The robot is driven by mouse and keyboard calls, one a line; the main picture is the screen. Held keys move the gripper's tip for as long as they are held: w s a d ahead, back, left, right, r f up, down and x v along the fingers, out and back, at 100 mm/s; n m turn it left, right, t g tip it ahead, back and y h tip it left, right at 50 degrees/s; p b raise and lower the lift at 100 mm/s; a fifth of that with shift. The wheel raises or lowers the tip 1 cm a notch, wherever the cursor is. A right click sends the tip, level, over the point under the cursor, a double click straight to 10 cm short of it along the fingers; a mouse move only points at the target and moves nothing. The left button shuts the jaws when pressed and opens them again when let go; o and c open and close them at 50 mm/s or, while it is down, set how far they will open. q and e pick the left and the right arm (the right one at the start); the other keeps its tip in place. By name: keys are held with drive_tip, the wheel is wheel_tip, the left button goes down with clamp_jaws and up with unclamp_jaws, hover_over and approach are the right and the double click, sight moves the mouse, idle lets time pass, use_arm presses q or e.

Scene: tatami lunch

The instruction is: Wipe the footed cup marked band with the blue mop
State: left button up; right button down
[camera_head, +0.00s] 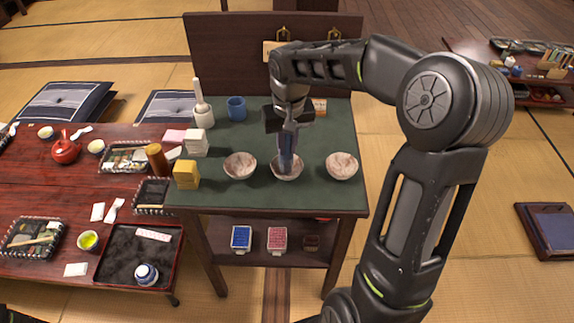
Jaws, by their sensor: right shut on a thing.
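My right gripper (289,122) points down over the green-topped table and is shut on a narrow blue thing, which looks like the blue mop (287,146). Its lower end is at or in the middle one of three pale, reddish-speckled bowls (287,173); I cannot tell whether it touches. The other two bowls stand to the left (240,166) and right (341,166). No band mark can be read on any bowl, so I cannot tell which is the footed cup marked band. A small white and blue pot (146,274) stands on the dark tray at lower left. My left gripper is not in view.
On the green table (225,197) are yellow blocks (186,175), white blocks (195,143), a blue mug (236,108) and a white holder with an upright handle (203,113). A dark panel (228,60) rises behind. A low red table (60,195) with trays adjoins at left. Front right of the green top is clear.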

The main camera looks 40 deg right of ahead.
drive_tip(key=n+p, duration=0.1)
drive_tip(key=n, duration=0.1)
drive_tip(key=shift+r+n, duration=0.15)
drive_tip(key=shift+n, duration=0.25)
drive_tip(key=shift+f+n+y, duration=0.2)
drive_tip(key=shift+n+y, duration=0.1)
drive_tip(key=shift+n, duration=0.2)
drive_tip(key=m, duration=0.1)
drive_tip(key=m+b, duration=0.1)
drive_tip(key=shift+f+m+b, duration=0.2)
drive_tip(key=shift+m+b, duration=0.1)
drive_tip(key=m+b, duration=0.1)
drive_tip(key=m, duration=0.2)
drive_tip(key=shift+r+h, duration=0.1)
drive_tip(key=shift+h, duration=0.3)
drive_tip(key=m+b, duration=0.1)
drive_tip(key=m, duration=0.4)
drive_tip(key=shift+s+a, duration=0.1)
drive_tip(key=shift+s, duration=0.05)
drive_tip(key=m, duration=0.3)
drive_tip(key=shift+s+r+g+h, duration=0.1)
drive_tip(key=shift+r+g+h, duration=0.1)
drive_tip(key=shift+g+h, duration=0.15)
